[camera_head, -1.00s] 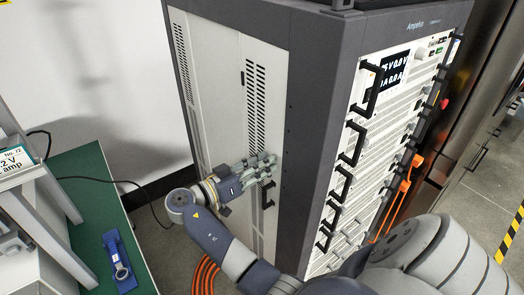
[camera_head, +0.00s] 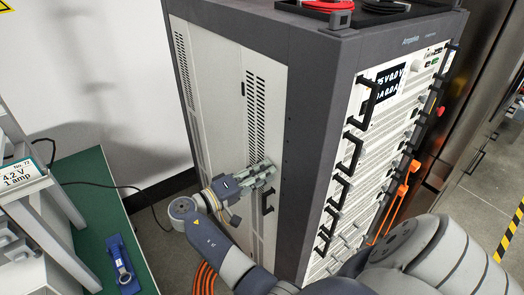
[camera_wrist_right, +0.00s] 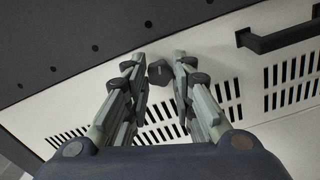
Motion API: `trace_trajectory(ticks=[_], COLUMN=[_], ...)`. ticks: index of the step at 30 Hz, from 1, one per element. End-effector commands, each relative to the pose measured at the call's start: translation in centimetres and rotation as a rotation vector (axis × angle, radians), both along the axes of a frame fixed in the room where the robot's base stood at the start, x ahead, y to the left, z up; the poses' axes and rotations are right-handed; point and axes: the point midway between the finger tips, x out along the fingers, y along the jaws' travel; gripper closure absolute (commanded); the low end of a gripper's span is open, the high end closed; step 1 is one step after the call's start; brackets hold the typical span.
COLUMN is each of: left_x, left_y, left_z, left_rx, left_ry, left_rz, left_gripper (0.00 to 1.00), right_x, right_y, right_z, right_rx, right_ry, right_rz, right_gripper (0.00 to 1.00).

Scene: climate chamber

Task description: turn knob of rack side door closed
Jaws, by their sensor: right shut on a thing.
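The rack's side door (camera_head: 222,115) is a pale panel with slotted vents, and it looks flush with the dark frame. The small dark knob (camera_wrist_right: 160,72) sits near the door's edge in the right wrist view. My right gripper (camera_wrist_right: 160,70) is shut on the knob, one finger on each side. In the head view my right gripper (camera_head: 266,170) reaches the door from the left and its fingers hide the knob. A black door handle (camera_head: 267,201) is just below the fingers. My left gripper is not in view.
The rack's front (camera_head: 365,150) has several protruding black handles and orange cables. A green bench (camera_head: 85,190) with a blue tool (camera_head: 122,262) stands at the left. Orange cables (camera_head: 205,280) hang below my arm. Red and black cables (camera_head: 330,5) lie on top of the rack.

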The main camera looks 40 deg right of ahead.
Motion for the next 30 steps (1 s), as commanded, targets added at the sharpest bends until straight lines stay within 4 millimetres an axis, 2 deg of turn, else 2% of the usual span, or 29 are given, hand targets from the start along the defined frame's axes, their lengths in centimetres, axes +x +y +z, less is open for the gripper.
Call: trace_trajectory(ticks=[1, 12, 30], left_x=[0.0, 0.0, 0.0], left_y=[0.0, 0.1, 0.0], left_z=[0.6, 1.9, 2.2], left_rx=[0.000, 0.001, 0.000], left_ry=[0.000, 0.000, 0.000], left_rz=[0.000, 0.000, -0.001], left_gripper=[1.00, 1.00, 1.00], right_x=[0.1, 0.1, 0.1], right_y=[-0.1, -0.1, -0.1], right_z=[0.5, 0.4, 0.3], right_rx=[0.000, 0.024, 0.030], right_ry=[0.037, 0.254, 0.321], right_rz=[0.001, 0.002, 0.001], right_gripper=[1.00, 1.00, 1.00])
